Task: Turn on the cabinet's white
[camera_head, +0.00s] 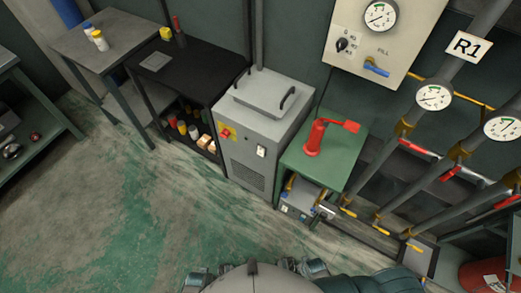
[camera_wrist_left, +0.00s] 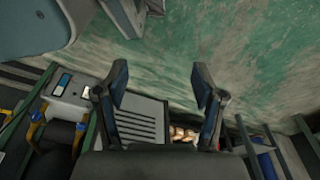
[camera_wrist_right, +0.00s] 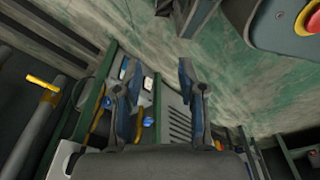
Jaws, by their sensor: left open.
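The grey cabinet (camera_head: 247,170) stands on the floor between the black table and the green table. A small white switch (camera_head: 261,151) sits on the upper front face, above the vent slats; its position is too small to read. The slatted cabinet front also shows in the left wrist view (camera_wrist_left: 141,122) and the right wrist view (camera_wrist_right: 179,124), where I cannot make out the white switch. My left gripper (camera_wrist_left: 160,78) is open and empty, with the cabinet front beyond its fingers. My right gripper (camera_wrist_right: 158,76) is open and empty. Neither gripper is recognisable in the head view.
A green table (camera_head: 330,145) with a red pump-like fitting (camera_head: 315,138) adjoins the cabinet at right. A small device (camera_head: 297,207) stands beneath it. Pipes with gauges (camera_head: 434,96) lie further right. A black table (camera_head: 205,72) is at left. The floor in front is clear.

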